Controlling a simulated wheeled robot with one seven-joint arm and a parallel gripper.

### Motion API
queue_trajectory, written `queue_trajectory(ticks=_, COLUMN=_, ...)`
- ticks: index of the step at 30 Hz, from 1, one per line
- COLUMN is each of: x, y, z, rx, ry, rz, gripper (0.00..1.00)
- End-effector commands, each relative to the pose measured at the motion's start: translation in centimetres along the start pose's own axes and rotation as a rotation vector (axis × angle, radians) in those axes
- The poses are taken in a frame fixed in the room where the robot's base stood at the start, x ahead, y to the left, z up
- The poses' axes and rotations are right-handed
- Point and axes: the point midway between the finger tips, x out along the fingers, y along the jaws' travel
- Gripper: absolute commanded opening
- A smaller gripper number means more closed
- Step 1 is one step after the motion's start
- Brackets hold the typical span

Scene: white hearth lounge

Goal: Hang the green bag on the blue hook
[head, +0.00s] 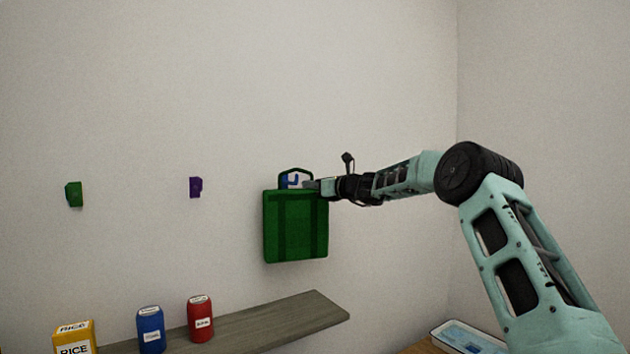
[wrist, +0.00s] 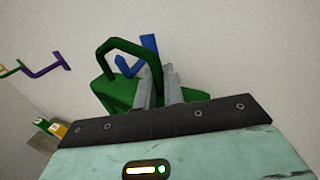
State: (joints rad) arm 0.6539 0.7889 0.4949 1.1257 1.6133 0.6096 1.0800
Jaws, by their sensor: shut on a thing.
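The green bag (head: 296,228) hangs upright from my gripper (head: 312,185) in front of the wall in the head view. Its dark handle loop stands up above the body. The blue hook (head: 292,180) shows through the handle opening in the head view. In the wrist view the bag (wrist: 118,92) is partly hidden by my gripper (wrist: 160,80), whose fingers are shut at the right side of the handle. I cannot tell whether the handle touches the hook.
A purple hook (head: 196,187) and a green hook (head: 74,194) are on the wall to the left. Below, a grey shelf (head: 310,312) holds a rice box (head: 74,338), a blue can (head: 151,330) and a red can (head: 200,319). A tray (head: 468,337) lies at the lower right.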

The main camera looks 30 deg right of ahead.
Motion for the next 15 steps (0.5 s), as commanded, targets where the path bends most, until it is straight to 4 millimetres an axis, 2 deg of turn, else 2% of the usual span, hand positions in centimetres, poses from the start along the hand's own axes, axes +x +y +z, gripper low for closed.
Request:
queue_trajectory(ticks=6, x=1.1, y=-0.3, z=0.1, rx=0.001, ry=0.000, rz=0.000, gripper=0.00)
queue_trajectory(ticks=15, x=1.9, y=-0.6, z=-1.7, rx=0.000, ry=0.000, rz=0.000, gripper=0.00)
